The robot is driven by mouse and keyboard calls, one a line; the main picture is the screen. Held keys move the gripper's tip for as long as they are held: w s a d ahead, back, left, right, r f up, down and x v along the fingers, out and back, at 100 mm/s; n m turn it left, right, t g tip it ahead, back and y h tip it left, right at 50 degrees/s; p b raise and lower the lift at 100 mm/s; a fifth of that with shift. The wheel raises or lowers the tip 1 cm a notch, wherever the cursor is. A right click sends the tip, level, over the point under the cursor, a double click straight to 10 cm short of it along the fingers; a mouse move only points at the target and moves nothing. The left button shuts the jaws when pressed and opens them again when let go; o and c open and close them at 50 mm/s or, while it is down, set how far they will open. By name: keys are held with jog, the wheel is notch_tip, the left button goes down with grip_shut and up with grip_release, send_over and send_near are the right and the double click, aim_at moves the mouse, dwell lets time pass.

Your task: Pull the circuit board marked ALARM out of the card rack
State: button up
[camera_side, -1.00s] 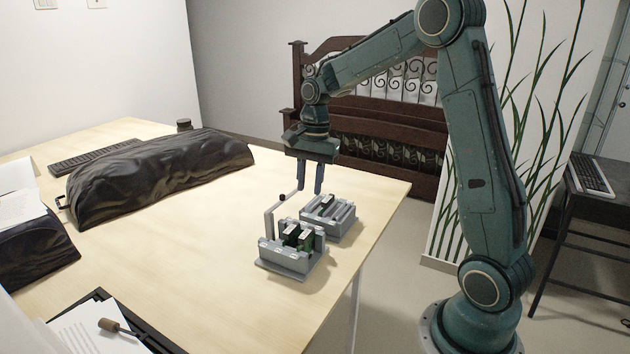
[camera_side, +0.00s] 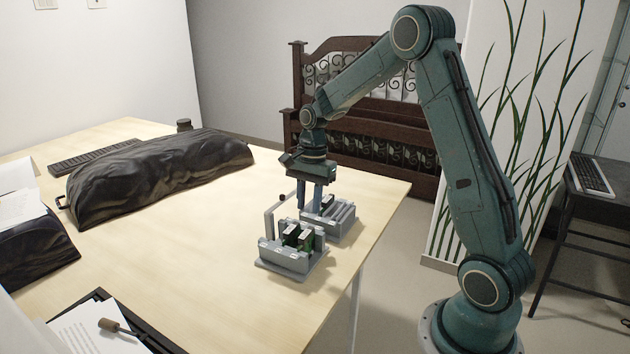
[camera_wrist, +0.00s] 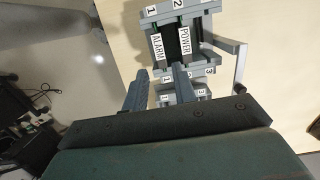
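The near card rack (camera_side: 283,258) is grey and holds upright green boards in the side view. In the wrist view this rack (camera_wrist: 163,11) is at the top, with the ALARM board (camera_wrist: 158,47) at number 1 and the POWER board (camera_wrist: 185,40) at number 2. A second grey rack (camera_side: 345,218) stands just behind it. My gripper (camera_side: 311,210) points down with its fingers low at the second rack's left end, beyond the near rack. In the wrist view its fingers (camera_wrist: 160,75) are apart with no board seen between them. One finger partly hides the second rack.
A grey bent bar (camera_side: 268,220) with a dark knob rises beside the near rack. A dark wrinkled bag (camera_side: 160,170) and a keyboard (camera_side: 95,157) lie farther left. The wooden table (camera_side: 200,265) is clear left of the racks, and its right edge is close by.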

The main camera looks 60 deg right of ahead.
aim_at(307, 232)
jog(key=f, duration=0.3)
jog(key=a+f, duration=0.1)
jog(key=f, duration=0.5)
jog(key=shift+a+f, duration=0.25)
jog(key=shift+f, duration=0.15)
grip_shut()
jog(key=shift+c, duration=1.9)
grip_release()
grip_shut()
jog(key=shift+r, duration=0.25)
jog(key=shift+r, duration=4.05)
jog(key=shift+d, duration=0.15)
